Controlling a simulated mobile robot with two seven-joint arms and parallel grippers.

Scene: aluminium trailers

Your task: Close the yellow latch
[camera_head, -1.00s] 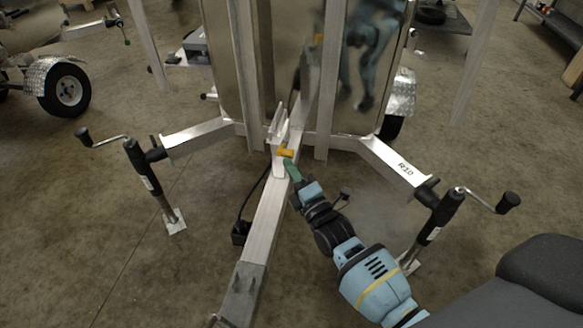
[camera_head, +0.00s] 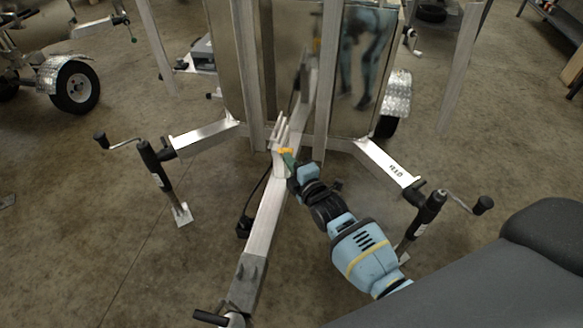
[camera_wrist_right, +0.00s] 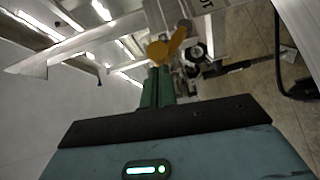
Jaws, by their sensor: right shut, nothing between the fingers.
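The yellow latch (camera_head: 286,150) sits on the upper end of the trailer's aluminium drawbar (camera_head: 266,212), near the upright frame. In the right wrist view the yellow latch (camera_wrist_right: 160,50) shows just beyond my fingertips, with a rounded end and an arm slanting up to the right. My right gripper (camera_head: 289,161) has green fingers, shut and empty, with the tips at the latch. In the right wrist view the shut fingers (camera_wrist_right: 158,75) reach up to the latch's rounded end; I cannot tell whether they touch it. My left gripper is not in view.
Jack stands with crank handles stand left (camera_head: 158,170) and right (camera_head: 425,212) of the drawbar. A shiny trailer panel (camera_head: 355,70) rises behind the latch. Another trailer's wheel (camera_head: 76,88) is at the upper left. The concrete floor left of the drawbar is mostly clear.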

